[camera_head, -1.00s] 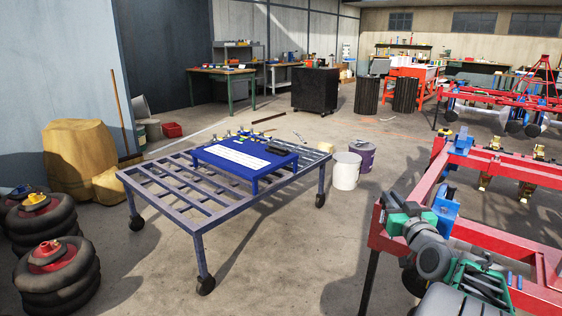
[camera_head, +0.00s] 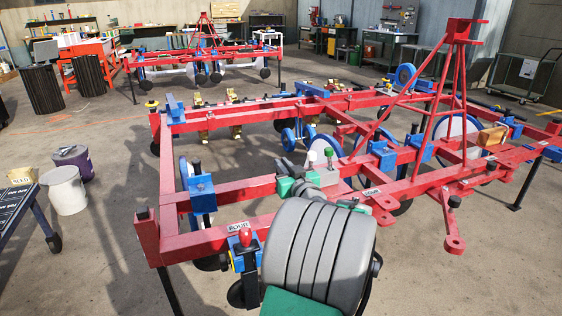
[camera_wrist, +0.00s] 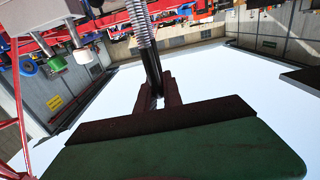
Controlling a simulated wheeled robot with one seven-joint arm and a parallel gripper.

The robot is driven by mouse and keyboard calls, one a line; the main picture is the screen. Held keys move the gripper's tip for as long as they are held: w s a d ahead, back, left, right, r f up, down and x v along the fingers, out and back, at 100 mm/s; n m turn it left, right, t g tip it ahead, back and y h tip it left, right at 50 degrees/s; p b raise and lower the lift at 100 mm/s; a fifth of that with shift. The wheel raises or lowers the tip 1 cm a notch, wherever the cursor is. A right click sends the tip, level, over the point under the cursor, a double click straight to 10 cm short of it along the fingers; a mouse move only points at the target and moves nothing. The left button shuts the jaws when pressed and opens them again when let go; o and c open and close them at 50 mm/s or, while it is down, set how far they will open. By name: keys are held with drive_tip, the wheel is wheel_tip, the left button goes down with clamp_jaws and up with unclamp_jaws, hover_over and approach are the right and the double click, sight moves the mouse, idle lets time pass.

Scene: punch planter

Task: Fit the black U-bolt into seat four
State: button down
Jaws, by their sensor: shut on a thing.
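In the wrist view my gripper (camera_wrist: 157,98) is shut on the U-bolt (camera_wrist: 150,62). One straight leg of it shows, black near the jaws and ribbed grey like thread farther out. The rest of the U-bolt is out of frame or hidden. The U-bolt hangs in the air, apart from any surface. In the head view my arm reaches over the near red planter frame (camera_head: 230,188), and I cannot make out the U-bolt there.
Blue brackets (camera_head: 201,190) and wheels crowd the near frame. A red mast (camera_head: 460,90) rises at its right. A second red planter (camera_head: 205,55) stands behind.

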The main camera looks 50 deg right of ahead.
drive_tip(key=shift+s+d, duration=0.45)
drive_tip(key=shift+s, duration=0.05)
drive_tip(key=shift+a+f+b, duration=0.1)
drive_tip(key=shift+f+b, duration=0.05)
drive_tip(key=shift+b, duration=0.3)
drive_tip(key=shift+f+b, duration=0.25)
drive_tip(key=shift+b, duration=0.1)
wheel_tip(320, 180, down, 5)
drive_tip(key=b, duration=0.5)
drive_tip(key=shift+b, duration=1)
idle(0.5)
drive_tip(key=shift+f+b, duration=1.3)
drive_tip(key=shift+f, duration=4.1)
